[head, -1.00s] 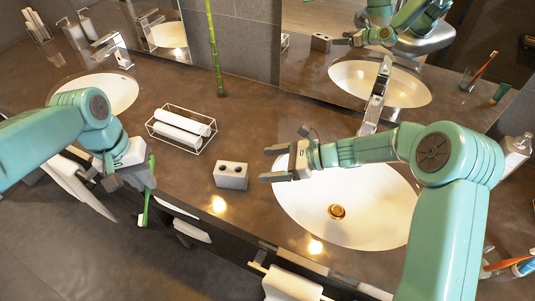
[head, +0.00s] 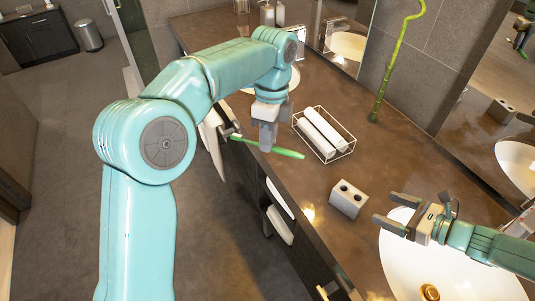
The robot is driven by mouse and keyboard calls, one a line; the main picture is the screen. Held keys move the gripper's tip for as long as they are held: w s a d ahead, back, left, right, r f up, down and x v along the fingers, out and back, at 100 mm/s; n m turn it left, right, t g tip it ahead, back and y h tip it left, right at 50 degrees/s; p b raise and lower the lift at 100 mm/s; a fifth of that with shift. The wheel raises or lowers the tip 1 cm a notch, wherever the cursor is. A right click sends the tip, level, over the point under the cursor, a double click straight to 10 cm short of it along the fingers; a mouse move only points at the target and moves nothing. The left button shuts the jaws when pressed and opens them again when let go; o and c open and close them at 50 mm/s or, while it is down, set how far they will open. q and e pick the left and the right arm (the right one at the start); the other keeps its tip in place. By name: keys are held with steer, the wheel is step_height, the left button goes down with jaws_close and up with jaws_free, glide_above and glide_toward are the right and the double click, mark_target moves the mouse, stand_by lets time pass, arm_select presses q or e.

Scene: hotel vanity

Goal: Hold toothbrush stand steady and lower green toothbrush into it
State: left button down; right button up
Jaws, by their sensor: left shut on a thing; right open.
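The toothbrush stand (head: 348,200) is a small pale block with two dark holes in its top. It stands upright on the brown counter, near the front edge. My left gripper (head: 267,145) points down and is shut on the green toothbrush (head: 287,153). The brush lies roughly level across the jaws, at the counter's front edge, left of and apart from the stand. My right gripper (head: 385,211) is open and empty. Its fingers point left toward the stand, just right of it and not around it.
A wire basket (head: 344,154) with rolled white towels sits behind the stand. The right sink (head: 390,262) lies under my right arm. A green bamboo stalk (head: 385,85) rises by the wall. White towels (head: 279,225) hang below the counter's front edge. Bare counter lies between basket and stand.

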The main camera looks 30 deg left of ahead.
mark_target(354, 196)
arm_select(q)
steer(key=w+d+r+m+y, duration=0.1)
steer(key=w+d+m, duration=0.45)
steer(key=m, duration=0.65)
arm_select(e)
steer(key=x, duration=1.2)
steer(key=shift+s+a+r, duration=0.15)
steer(key=shift+r, duration=0.05)
steer(key=c, duration=1.2)
arm_select(q)
steer(key=d+f+m, duration=0.2)
steer(key=d+f, duration=0.1)
steer(key=d, duration=0.4)
steer(key=w+d+f+m+t, duration=0.1)
steer(key=d+f+m, duration=0.2)
steer(key=d, duration=0.4)
steer(key=shift+w+y, duration=0.25)
steer(key=shift+y, duration=0.05)
arm_select(e)
steer(key=shift+o, duration=0.2)
